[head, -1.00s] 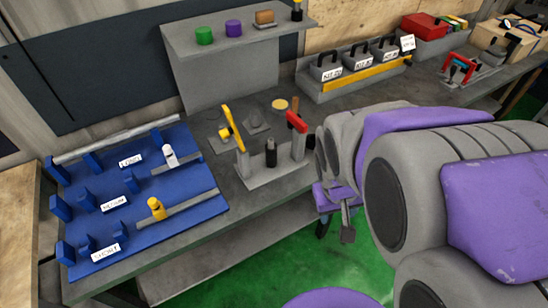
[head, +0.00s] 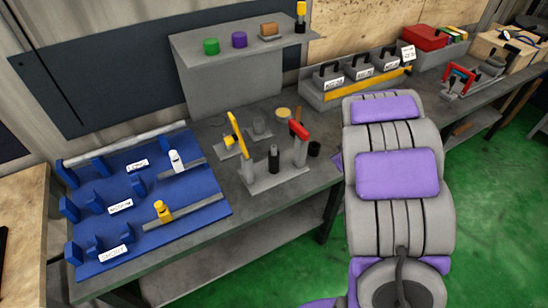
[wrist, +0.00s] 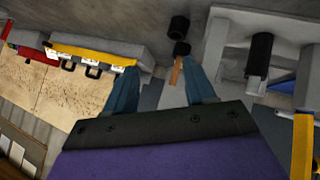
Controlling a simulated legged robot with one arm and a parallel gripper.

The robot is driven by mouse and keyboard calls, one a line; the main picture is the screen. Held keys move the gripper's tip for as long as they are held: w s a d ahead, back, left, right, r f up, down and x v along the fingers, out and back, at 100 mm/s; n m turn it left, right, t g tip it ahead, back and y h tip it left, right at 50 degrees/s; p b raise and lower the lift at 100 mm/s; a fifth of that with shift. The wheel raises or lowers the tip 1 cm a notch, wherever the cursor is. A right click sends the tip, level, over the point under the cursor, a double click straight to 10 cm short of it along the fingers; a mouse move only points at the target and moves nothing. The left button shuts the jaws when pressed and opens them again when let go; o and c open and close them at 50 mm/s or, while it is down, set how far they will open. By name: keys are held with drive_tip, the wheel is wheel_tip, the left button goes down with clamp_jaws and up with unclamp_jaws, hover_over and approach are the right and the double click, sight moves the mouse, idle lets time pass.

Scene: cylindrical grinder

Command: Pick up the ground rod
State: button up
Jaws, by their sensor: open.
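The pale grey long rod (head: 125,143) lies across holders at the back of the blue rack (head: 150,235); I cannot tell if this is the ground rod. A grey fixture (head: 277,180) with a black upright cylinder (head: 273,157) and a red-topped post (head: 299,131) stands to the right. In the wrist view the black cylinder (wrist: 260,54) is right of my gripper (wrist: 163,75). My gripper is open, its two blue-grey fingers apart, above the bench, with no rod held. A brown bar (wrist: 176,71) shows beyond the fingertips. My arm hides the gripper in the head view.
A raised shelf (head: 240,42) holds green and purple cylinders. A kit tray (head: 355,88) with a yellow edge stands behind. A short black cylinder (head: 314,149) stands right of the fixture. A yellow lever (head: 236,133) rises left of it. Green floor lies right.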

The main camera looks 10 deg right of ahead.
drive_tip(key=w+a+f+n+t+y, duration=0.2)
drive_tip(key=w+a+f+t+y, duration=0.1)
drive_tip(key=a+f+y, duration=0.3)
drive_tip(key=s+a+f+t+y+p, duration=0.1)
drive_tip(key=s+a+t+y+p, duration=0.15)
drive_tip(key=a+y, duration=0.25)
drive_tip(key=shift+t, duration=0.25)
drive_tip(key=shift+s+a+b+x, duration=0.2)
drive_tip(key=shift+b+x, duration=0.35)
drive_tip(key=shift+x, duration=2.3)
drive_tip(key=shift+s+a+b+x, duration=0.1)
drive_tip(key=shift+a+b+x, duration=0.3)
drive_tip(key=shift+x, duration=2.4)
drive_tip(key=shift+s+a+b+x, duration=0.15)
drive_tip(key=shift+b+x, duration=0.5)
drive_tip(key=shift+x, duration=2.2)
drive_tip(key=shift+r, duration=0.2)
clamp_jaws()
